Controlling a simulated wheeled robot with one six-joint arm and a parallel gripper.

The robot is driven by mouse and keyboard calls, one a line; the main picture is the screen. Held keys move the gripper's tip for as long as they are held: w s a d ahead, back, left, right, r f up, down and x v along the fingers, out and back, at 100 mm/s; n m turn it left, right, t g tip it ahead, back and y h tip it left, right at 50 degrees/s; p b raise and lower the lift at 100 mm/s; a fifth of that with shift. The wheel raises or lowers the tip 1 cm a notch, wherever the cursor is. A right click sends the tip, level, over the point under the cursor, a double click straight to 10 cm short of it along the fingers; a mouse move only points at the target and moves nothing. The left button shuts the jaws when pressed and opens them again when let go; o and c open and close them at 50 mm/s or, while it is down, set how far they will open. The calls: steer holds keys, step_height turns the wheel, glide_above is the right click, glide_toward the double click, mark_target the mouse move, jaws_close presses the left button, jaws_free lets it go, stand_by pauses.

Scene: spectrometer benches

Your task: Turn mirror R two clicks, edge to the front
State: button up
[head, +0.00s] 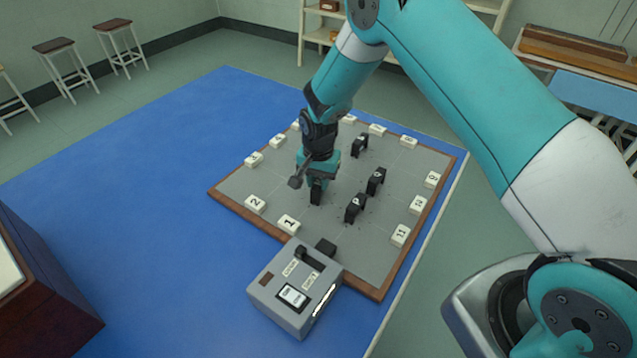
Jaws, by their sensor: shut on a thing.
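My gripper (316,180) points down over the left part of the grey board (335,232). It is shut on a black mirror mount (316,197), which stands on the board. The letter on this mount is hidden, so I cannot read whether it is R. The direction of its edge is also unclear. Three other black mounts stand to the right: one at the back (360,146), one in the middle (376,181) and one nearer the front (355,208). Their letters are too small to read surely.
White numbered blocks line the board, such as block 1 (288,223) and block 2 (255,204). A grey box (283,306) with a small display stands at the front edge.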

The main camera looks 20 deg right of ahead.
mark_target(319, 182)
steer(key=n+b, duration=0.1)
steer(key=n, duration=0.2)
steer(key=shift+n+b, duration=0.3)
steer(key=shift+n, duration=0.1)
steer(key=n+b, duration=0.1)
steer(key=n, duration=0.2)
steer(key=shift+n, duration=0.3)
steer(key=n+b, duration=0.1)
steer(key=n, duration=0.2)
steer(key=shift+n, duration=0.3)
steer(key=shift+n+b, duration=0.4)
steer(key=shift+n, duration=1.3)
steer(key=shift+r, duration=0.1)
steer(key=o, duration=0.9)
steer(key=shift+r, duration=0.1)
step_height(319, 182, up, 17)
steer(key=shift+r+b, duration=0.1)
steer(key=shift+b, duration=1)
